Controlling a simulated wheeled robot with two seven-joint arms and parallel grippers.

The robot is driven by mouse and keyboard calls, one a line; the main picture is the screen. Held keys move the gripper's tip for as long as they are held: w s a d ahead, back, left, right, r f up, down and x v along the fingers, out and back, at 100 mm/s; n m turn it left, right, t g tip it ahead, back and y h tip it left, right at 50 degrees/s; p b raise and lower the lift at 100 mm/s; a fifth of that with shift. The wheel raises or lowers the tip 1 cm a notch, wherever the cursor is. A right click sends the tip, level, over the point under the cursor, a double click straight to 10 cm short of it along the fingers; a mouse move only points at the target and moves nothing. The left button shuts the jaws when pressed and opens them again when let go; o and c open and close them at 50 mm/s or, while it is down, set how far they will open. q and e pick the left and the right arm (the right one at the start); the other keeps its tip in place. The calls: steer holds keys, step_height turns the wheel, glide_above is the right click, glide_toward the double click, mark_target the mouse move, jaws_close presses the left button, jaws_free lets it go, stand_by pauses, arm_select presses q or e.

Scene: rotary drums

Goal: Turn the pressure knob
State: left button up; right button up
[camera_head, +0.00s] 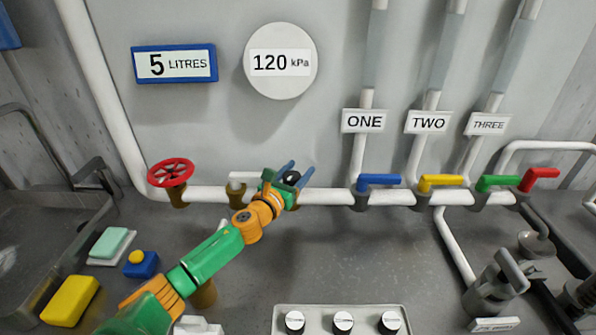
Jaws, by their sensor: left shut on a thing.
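The pressure knob (291,177) is a small dark knob on the white horizontal pipe, mostly hidden by my gripper. My left gripper (290,175), with blue fingers on a green and orange arm, is shut on it, one finger to each side. Above, a round white gauge (282,91) reads 120 kPa. My right gripper is not in view.
A red wheel valve (171,172) and a white-handled valve (237,190) sit left on the pipe (330,196). Blue (379,181), yellow (440,181), green (497,182) and red (540,179) handles stand right.

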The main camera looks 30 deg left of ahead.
mark_target(287, 183)
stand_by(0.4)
arm_select(q)
steer(key=o, duration=1.4)
steer(key=shift+c, duration=0.2)
steer(key=s+b, duration=0.1)
steer(key=s, duration=0.5)
steer(key=shift+s+d+f, duration=0.1)
steer(key=shift+s+d, duration=0.05)
steer(key=shift+s, duration=0.05)
steer(key=shift+s+d, duration=0.1)
steer(key=shift+s, duration=0.25)
